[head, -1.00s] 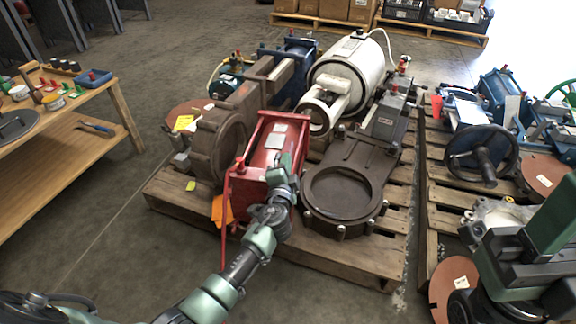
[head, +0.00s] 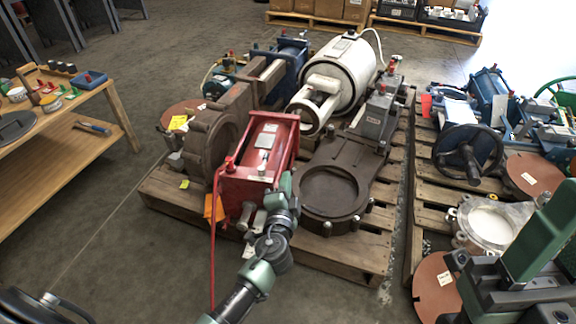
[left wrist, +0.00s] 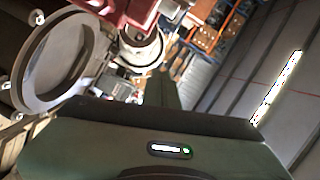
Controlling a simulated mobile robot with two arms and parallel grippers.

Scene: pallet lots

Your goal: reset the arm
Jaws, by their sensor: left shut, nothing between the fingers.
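My left arm comes up from the bottom of the head view. Its gripper (head: 284,186) is shut and empty, in front of the lower right part of a red actuator (head: 258,158). I cannot tell whether it touches the actuator. The left wrist view shows the gripper's green-grey body across the bottom, with a dark round flange (left wrist: 60,60) at left and a red part (left wrist: 120,10) at the top.
A wooden pallet (head: 345,255) holds the red actuator, a brown valve body (head: 330,190) and a white cylinder (head: 338,75). Another loaded pallet (head: 425,215) stands at right. A wooden workbench (head: 125,110) is at left. Open floor (head: 110,200) lies between bench and pallet.

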